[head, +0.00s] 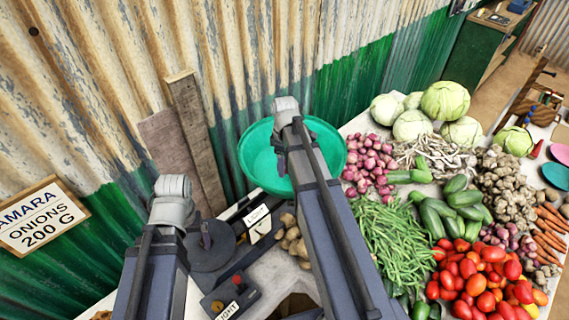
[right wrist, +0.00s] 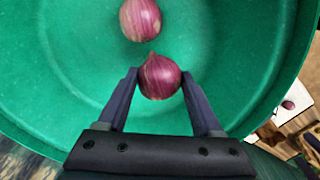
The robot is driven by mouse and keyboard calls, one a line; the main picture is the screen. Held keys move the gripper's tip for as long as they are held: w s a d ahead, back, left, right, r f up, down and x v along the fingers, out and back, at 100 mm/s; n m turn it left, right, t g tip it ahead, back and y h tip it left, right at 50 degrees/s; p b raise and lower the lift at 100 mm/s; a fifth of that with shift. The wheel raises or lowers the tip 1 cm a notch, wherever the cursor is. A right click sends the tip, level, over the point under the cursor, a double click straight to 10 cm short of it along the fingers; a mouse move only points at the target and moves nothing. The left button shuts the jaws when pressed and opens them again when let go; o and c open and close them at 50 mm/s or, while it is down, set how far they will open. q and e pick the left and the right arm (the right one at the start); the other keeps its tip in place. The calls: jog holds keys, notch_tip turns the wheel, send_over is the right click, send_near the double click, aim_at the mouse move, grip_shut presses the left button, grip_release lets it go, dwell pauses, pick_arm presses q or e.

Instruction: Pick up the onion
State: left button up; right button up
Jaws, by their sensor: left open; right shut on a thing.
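In the right wrist view, a purple-red onion (right wrist: 160,77) sits between the two fingers of my right gripper (right wrist: 160,82), which is shut on it. A second purple onion (right wrist: 140,19) lies just beyond it, apart from the fingers. Both are over the inside of a green basin (right wrist: 235,60). In the head view the basin (head: 325,140) stands behind my right gripper (head: 281,152), and my arm hides the held onion. My left gripper (head: 206,234) is open and empty above a dark round plate (head: 208,258).
Small red onions (head: 368,165) are heaped right of the basin, beside cabbages (head: 411,125), green beans (head: 400,240) and tomatoes (head: 480,285).

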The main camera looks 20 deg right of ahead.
pick_arm(q)
jog(key=shift+r+p, duration=1.55)
jog(key=shift+r, duration=0.65)
pick_arm(e)
jog(key=shift+r, duration=2.2)
notch_tip(320, 180, up, 5)
jog(key=p, duration=0.5)
pick_arm(q)
notch_tip(320, 180, up, 5)
